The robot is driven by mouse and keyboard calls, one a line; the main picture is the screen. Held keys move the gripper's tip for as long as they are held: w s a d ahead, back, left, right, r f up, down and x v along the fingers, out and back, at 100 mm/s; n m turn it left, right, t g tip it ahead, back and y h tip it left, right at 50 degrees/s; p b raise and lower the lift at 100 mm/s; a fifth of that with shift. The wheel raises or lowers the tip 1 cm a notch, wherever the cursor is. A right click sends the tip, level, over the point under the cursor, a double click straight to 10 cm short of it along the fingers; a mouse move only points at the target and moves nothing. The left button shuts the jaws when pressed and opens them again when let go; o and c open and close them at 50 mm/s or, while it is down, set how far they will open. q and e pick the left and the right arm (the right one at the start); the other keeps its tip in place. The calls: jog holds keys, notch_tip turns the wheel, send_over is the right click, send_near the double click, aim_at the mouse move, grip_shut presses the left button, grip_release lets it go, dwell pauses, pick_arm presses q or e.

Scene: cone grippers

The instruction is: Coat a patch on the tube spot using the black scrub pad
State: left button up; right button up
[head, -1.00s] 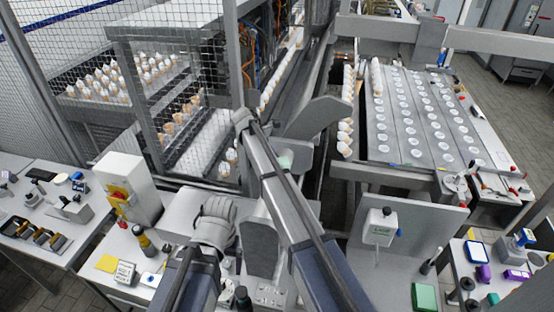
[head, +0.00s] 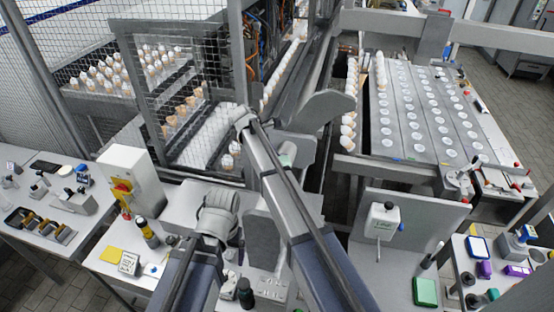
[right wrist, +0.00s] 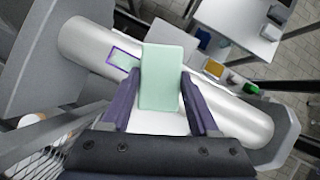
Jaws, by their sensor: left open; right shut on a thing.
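In the right wrist view my right gripper (right wrist: 159,76) is shut on a pale green pad (right wrist: 162,68); no black pad shows in it. A silver tube (right wrist: 92,42) runs slantwise behind the pad. I cannot tell whether the pad touches the tube. In the head view my left gripper (head: 237,241) is open beside the left arm, small and partly hidden.
A mesh cage (head: 190,75) stands at the back left. A grey panel with a white box (head: 382,222) stands at the right, near a green block (head: 426,291). Side tables with small items flank my arms. A yellow square (head: 113,255) lies at the left.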

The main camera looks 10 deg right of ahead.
notch_tip(320, 180, up, 6)
jog(key=p, duration=0.5)
jog(key=shift+f, duration=0.15)
pick_arm(q)
notch_tip(320, 180, up, 6)
jog(key=shift+f, duration=0.25)
